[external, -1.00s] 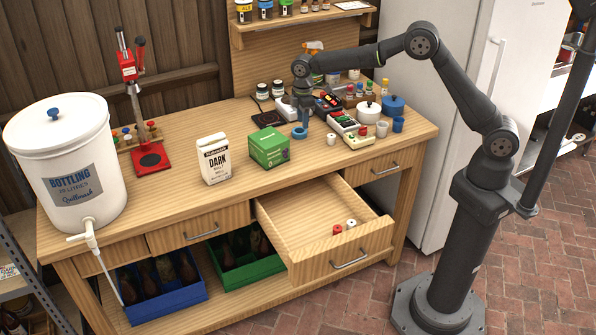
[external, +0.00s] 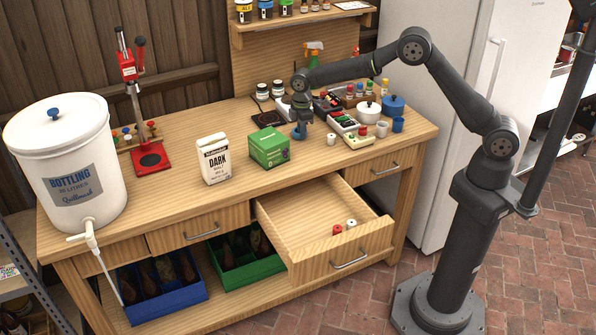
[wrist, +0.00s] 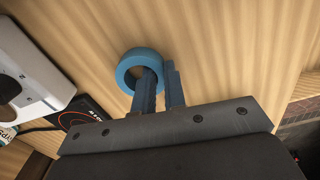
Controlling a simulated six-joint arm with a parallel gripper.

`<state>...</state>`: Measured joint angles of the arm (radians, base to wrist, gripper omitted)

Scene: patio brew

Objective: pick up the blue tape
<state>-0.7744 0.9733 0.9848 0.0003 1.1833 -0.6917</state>
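The blue tape (wrist: 127,70) is a ring lying on the wooden bench top, seen in the wrist view. In the external view it shows as a small blue patch (external: 298,136), mostly hidden by my gripper (external: 299,131). My gripper (wrist: 160,70) is down at the bench in the wrist view. One finger reaches into the ring's hole and the other is outside its right side. The gap between the fingers is narrow, about the ring wall's thickness, and the fingers appear shut on that wall.
A green box (external: 268,148) stands close left of my gripper. An open drawer (external: 320,215) juts out below.

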